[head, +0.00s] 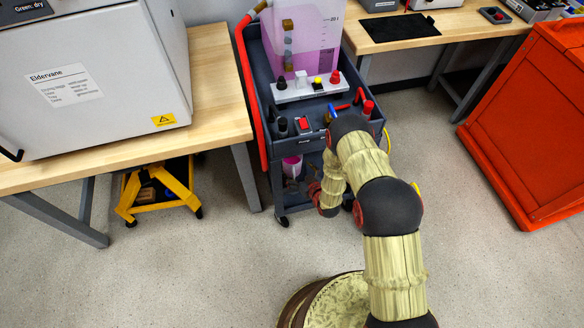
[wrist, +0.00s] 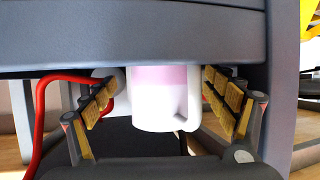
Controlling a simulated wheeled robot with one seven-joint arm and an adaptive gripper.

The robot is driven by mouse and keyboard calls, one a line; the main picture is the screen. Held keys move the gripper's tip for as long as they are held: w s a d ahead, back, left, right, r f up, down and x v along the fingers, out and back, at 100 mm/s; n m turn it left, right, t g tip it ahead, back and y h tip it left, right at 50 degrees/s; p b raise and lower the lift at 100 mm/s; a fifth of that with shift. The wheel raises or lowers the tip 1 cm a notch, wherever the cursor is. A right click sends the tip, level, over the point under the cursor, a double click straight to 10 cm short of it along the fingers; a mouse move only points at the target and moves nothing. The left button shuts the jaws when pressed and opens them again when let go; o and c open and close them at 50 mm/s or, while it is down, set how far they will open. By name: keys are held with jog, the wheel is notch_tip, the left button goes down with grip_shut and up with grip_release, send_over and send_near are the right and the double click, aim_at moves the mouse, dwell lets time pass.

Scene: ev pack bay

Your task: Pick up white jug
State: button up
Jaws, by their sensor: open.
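The white jug (wrist: 158,118) stands upright in the wrist view, with a pink band showing through its upper part and a handle on its right side. Its top is hidden by the grey cart edge above it. My gripper (wrist: 160,84) is open, with one padded finger on the left of the jug and one on the right. I cannot tell whether either finger touches it. In the head view the jug (head: 292,164) shows as a small pink and white shape low in the dark cart; my gripper is not clearly visible there.
The dark cart (head: 268,122) has an upper tray with a pink tank (head: 305,40) and small parts. Its edge (wrist: 130,40) is close above the jug. A red cable (wrist: 42,105) lies left. A yellow stand (head: 158,190) and orange cabinet (head: 530,130) flank open floor.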

aim_at(288, 159)
jog(key=b+x, duration=0.1)
jog(key=x, duration=0.2)
jog(key=shift+a, duration=0.1)
jog(key=shift+c, duration=1.2)
jog(key=c, duration=1.4)
jog(key=shift+c, duration=0.2)
jog(key=shift+w+r, duration=0.1)
jog(key=shift+r, duration=0.1)
